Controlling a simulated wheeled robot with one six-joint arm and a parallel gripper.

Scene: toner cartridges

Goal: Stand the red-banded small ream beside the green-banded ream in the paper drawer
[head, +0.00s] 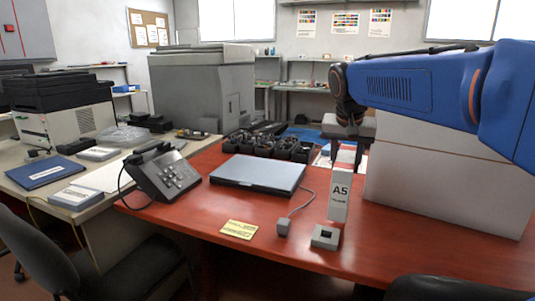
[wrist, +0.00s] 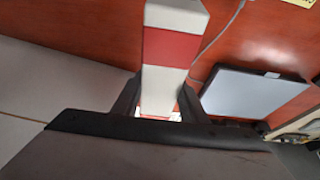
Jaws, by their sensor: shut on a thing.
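The red-banded small ream (head: 339,199) is a narrow white block marked A5, with a red band near its top. My gripper (head: 347,150) is shut on its upper part and holds it roughly upright over the red table. I cannot tell whether its lower end touches the table. In the wrist view the ream (wrist: 172,80) stands between the two dark fingers, its red band clear of them. I cannot make out the green-banded ream or the paper drawer in either view.
A large white box-like block (head: 440,185) stands close right of the ream. A grey square holder (head: 325,237) lies in front of it. A closed laptop (head: 259,173), corded grey plug (head: 284,227), yellow note (head: 239,229) and desk phone (head: 165,176) lie left.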

